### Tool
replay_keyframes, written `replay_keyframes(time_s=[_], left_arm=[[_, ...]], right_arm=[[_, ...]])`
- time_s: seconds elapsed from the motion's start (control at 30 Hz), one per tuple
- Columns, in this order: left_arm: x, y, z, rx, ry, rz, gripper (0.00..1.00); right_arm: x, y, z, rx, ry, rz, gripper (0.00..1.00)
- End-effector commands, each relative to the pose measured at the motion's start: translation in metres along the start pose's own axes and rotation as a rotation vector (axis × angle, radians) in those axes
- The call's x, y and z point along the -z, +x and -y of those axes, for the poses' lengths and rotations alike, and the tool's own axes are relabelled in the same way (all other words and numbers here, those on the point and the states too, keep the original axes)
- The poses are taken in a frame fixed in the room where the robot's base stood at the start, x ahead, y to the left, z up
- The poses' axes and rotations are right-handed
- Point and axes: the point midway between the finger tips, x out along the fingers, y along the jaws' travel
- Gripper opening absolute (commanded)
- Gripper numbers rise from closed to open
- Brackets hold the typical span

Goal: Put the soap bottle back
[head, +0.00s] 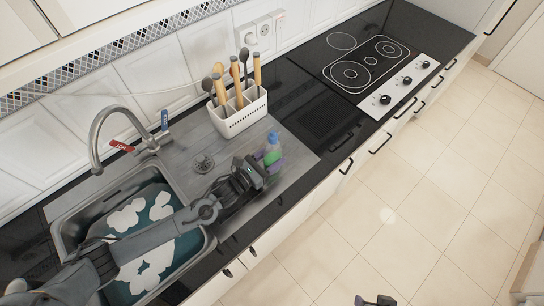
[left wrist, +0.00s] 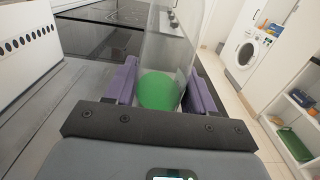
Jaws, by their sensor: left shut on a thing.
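The soap bottle (head: 272,153) is clear with a green lower part and a bluish top. It is near the right end of the steel drainboard, and I cannot tell whether it touches the surface. My left gripper (head: 270,168) reaches it from the left and is shut on it. In the left wrist view the bottle (left wrist: 168,62) stands between the purple finger pads (left wrist: 160,88), with green (left wrist: 158,90) low in it. A small dark part at the bottom edge of the head view seems to be my right gripper (head: 376,300); its fingers cannot be made out.
A white utensil holder (head: 240,115) stands behind the bottle. The hob (head: 365,65) is further right. Bare drainboard (head: 290,160) lies right of the bottle. A washing machine (left wrist: 255,50) stands far off.

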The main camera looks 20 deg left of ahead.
Motion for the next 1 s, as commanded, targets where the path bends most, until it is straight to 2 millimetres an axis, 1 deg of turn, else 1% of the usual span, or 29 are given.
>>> replay_keyframes(time_s=[0.2, 0.23, 0.37, 0.4, 0.63, 0.77, 0.87, 1.0], left_arm=[[0.003, 0.000, 0.000, 0.000, 0.000, 0.002, 0.16], [0.003, 0.000, 0.000, 0.000, 0.000, 0.000, 0.57], [0.003, 0.000, 0.000, 0.000, 0.000, 0.000, 0.77], [0.003, 0.000, 0.000, 0.000, 0.000, 0.000, 0.80], [0.002, 0.000, 0.000, 0.000, 0.000, 0.000, 0.80], [-0.003, 0.000, 0.000, 0.000, 0.000, 0.000, 0.80], [0.001, -0.010, 0.000, 0.000, 0.001, -0.003, 0.80], [0.001, -0.032, 0.000, 0.001, 0.001, -0.004, 0.80]], right_arm=[[-0.001, 0.003, -0.002, -0.006, -0.007, 0.000, 0.60], [-0.001, 0.003, -0.002, -0.006, -0.007, 0.001, 0.60], [-0.001, 0.002, -0.002, -0.006, -0.008, 0.001, 0.60], [-0.001, 0.002, -0.002, -0.006, -0.008, 0.001, 0.60], [-0.001, 0.002, -0.002, -0.005, -0.006, 0.000, 0.60], [0.001, -0.002, -0.001, -0.003, -0.004, 0.000, 0.60], [0.001, -0.001, 0.000, -0.001, -0.001, -0.001, 0.60], [0.001, -0.002, 0.000, 0.000, 0.001, -0.002, 0.60]])
